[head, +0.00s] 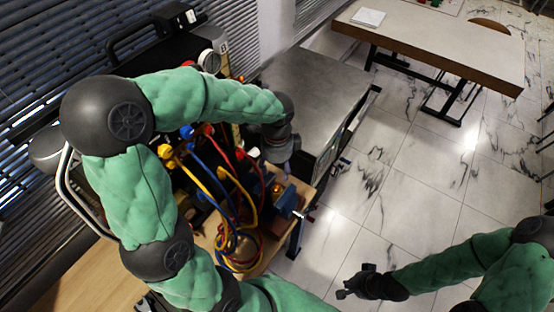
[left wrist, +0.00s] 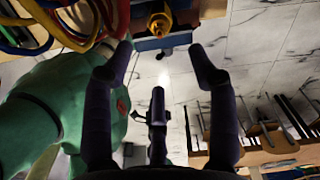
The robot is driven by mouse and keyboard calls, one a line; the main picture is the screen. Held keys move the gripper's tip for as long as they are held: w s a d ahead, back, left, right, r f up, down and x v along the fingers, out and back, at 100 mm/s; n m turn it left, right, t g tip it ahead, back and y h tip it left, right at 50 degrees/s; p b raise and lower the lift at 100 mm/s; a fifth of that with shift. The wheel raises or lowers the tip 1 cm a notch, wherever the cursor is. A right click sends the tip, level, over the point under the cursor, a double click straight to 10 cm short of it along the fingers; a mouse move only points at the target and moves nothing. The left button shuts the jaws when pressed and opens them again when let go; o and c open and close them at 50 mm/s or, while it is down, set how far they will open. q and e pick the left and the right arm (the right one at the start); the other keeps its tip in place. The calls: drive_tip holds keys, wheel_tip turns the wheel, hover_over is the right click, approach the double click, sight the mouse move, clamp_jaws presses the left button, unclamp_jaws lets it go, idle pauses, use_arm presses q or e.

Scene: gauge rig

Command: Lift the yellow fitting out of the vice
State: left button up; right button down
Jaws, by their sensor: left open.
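The yellow fitting (left wrist: 158,25) shows at the top of the left wrist view, standing at the blue vice (left wrist: 168,43). In the head view the vice (head: 287,202) sits at the right edge of a wooden bench, and the fitting (head: 276,190) is a small yellow spot beside it. My left gripper (left wrist: 160,60) is open and empty; its fingers are spread, with the fitting beyond them and apart. In the head view the left gripper (head: 281,165) is just above the vice, partly hidden by its wrist. My right gripper (head: 357,283) hangs over the floor, far from the vice.
Red, blue and yellow hoses (head: 232,235) coil on the bench left of the vice, also close in the left wrist view (left wrist: 60,22). A grey cabinet top (head: 312,82) lies behind. A table (head: 440,45) stands at the back right.

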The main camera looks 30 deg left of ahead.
sight(277, 184)
use_arm(q)
wheel_tip(277, 184, down, 10)
drive_tip(key=shift+f+b, duration=0.1)
drive_tip(key=shift+b, duration=0.85)
drive_tip(key=shift+c, duration=0.3)
clamp_jaws()
drive_tip(key=shift+a+r+p, duration=0.25)
drive_tip(key=shift+a+p, duration=0.1)
drive_tip(key=shift+a, duration=0.05)
drive_tip(key=shift+r, duration=0.1)
wheel_tip(277, 184, up, 8)
drive_tip(key=p, duration=0.7)
drive_tip(key=shift+r, duration=0.2)
idle(1.5)
